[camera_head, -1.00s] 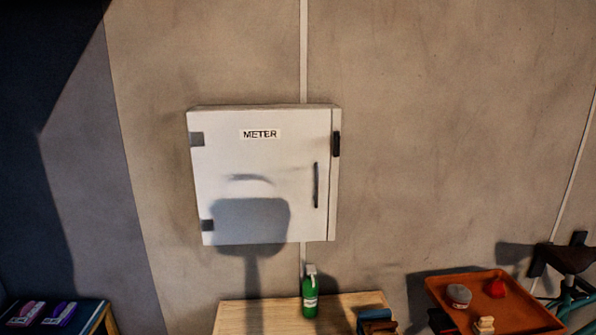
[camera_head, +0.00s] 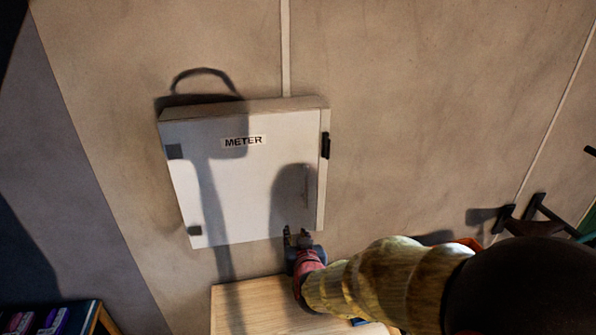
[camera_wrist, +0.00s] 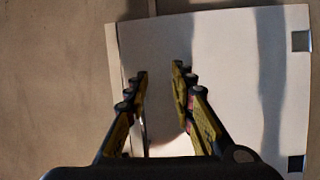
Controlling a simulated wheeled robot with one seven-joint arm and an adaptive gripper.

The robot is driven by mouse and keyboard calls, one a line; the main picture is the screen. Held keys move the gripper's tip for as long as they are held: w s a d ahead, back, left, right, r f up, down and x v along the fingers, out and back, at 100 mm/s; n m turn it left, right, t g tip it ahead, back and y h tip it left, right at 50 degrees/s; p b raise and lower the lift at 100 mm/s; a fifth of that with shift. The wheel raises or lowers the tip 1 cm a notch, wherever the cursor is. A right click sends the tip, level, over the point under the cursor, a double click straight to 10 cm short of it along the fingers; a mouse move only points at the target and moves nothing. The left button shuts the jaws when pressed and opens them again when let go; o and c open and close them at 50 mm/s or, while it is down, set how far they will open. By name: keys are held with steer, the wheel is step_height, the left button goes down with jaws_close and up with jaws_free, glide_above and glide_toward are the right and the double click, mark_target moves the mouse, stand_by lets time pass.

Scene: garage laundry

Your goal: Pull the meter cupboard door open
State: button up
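The white meter cupboard (camera_head: 225,185) hangs on the wall, its door shut, with a METER label (camera_head: 243,142) near the top and hinges on the left. The door handle (camera_head: 306,184) is faint in shadow near the door's right edge. My gripper (camera_head: 297,236) is in front of the door's lower right corner, below the handle. In the wrist view, my gripper (camera_wrist: 160,74) is open, its fingers apart in front of the door (camera_wrist: 225,75). A thin upright bar (camera_wrist: 144,138), seemingly the handle, shows beside the left finger; contact cannot be told.
A wooden table (camera_head: 245,305) stands below the cupboard, partly hidden by my arm. A black catch (camera_head: 325,146) is on the cupboard's right side. Purple items (camera_head: 52,320) lie on a dark surface at the lower left.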

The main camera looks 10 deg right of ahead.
mark_target(306, 184)
steer(key=w+d+r+m+t+h, duration=0.1)
steer(key=d+r+t, duration=0.1)
steer(key=r, duration=0.3)
steer(key=w+d+r+t+h, duration=0.2)
steer(key=r, duration=0.3)
steer(key=shift+a+p+x, duration=0.2)
steer(key=shift+p+x, duration=0.4)
steer(key=shift+x, duration=3.05)
steer(key=shift+r, duration=0.1)
steer(key=shift+c, duration=0.3)
jaws_close()
